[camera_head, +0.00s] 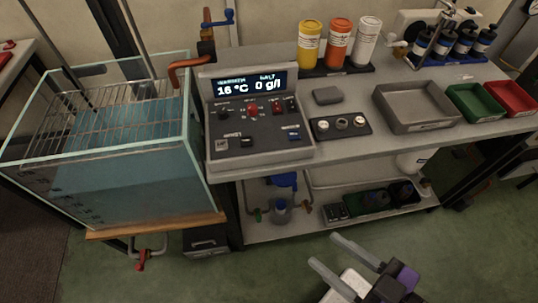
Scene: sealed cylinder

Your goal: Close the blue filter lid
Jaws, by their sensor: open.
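A blue part (284,180), which looks like the filter lid, shows under the bench at the left end, just below the worktop. A small grey-blue canister (281,211) stands below it on the lower shelf, and a gap shows between the two. The lid is small and partly in shadow, so its hinge or fastening cannot be made out. My gripper (326,251) is in the lower middle of the view, in front of the bench. Its two grey fingers are apart with nothing between them. It appears to the right of and lower than the canister in the picture, not touching it.
The worktop's front edge (330,158) overhangs the shelf. A glass water tank (110,160) stands left. Green floor in front is clear.

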